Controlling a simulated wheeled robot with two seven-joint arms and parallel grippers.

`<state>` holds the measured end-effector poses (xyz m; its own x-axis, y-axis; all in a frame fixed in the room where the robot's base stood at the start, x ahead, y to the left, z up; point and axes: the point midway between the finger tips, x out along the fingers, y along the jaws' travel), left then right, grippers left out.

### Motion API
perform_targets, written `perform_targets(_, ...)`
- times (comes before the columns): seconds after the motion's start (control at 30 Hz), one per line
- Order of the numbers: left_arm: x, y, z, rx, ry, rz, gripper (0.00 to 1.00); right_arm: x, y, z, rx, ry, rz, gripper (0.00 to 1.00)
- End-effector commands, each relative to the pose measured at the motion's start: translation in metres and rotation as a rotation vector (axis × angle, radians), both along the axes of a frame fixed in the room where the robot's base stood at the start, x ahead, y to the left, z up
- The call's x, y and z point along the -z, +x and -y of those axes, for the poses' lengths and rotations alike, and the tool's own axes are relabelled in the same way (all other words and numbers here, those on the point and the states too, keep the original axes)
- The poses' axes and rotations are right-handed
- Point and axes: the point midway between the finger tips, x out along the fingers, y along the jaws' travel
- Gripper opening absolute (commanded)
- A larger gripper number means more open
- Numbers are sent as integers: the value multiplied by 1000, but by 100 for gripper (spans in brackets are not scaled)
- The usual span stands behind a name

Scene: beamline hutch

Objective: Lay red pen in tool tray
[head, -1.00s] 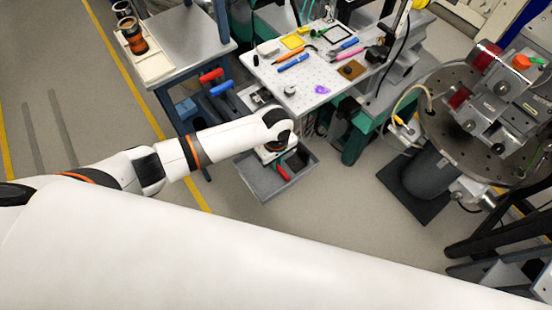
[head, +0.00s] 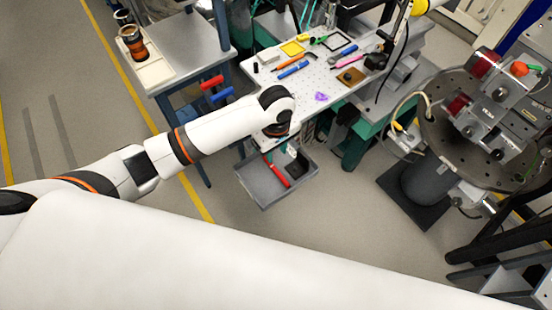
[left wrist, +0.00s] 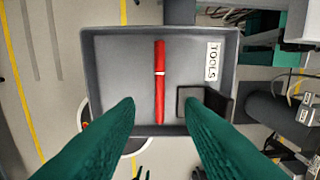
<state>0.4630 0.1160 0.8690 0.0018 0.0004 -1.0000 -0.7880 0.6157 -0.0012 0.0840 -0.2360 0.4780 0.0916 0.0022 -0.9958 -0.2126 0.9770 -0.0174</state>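The red pen (left wrist: 160,80) lies in the grey tool tray (left wrist: 108,32), which carries a white TOOLS label (left wrist: 213,62). The pen runs lengthwise down the left wrist view, left of the tray's middle. My left gripper (left wrist: 160,104) is open, its green fingers spread either side of the pen's near end and apart from it. In the head view the pen (head: 276,172) shows in the tray (head: 268,204), with the left gripper (head: 286,152) above the tray's far part, mostly hidden by its wrist. My right gripper is not in view.
A small black open holder (left wrist: 220,102) sits in the tray's right near corner. The white perforated board (head: 340,87) behind the tray carries several pens and tools. A blue-legged bench (head: 190,50) stands left. A round dark stage (head: 475,130) stands right.

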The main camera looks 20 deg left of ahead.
Motion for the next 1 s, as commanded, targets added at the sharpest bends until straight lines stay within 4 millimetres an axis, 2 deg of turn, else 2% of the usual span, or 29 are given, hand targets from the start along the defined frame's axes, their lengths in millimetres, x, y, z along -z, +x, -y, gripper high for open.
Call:
perform_targets(0.1,-17,0,0,-1,-1,2,35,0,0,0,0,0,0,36)
perform_targets(0.3,-27,0,0,-1,0,-1,35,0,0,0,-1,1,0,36)
perform_targets(0.83,-26,-1,1,5,-3,-1,35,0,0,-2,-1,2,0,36)
perform_targets(0.93,-22,-12,8,65,-31,4,35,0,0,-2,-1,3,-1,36)
perform_targets(1.0,-17,-27,18,158,-72,21,35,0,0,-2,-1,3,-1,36)
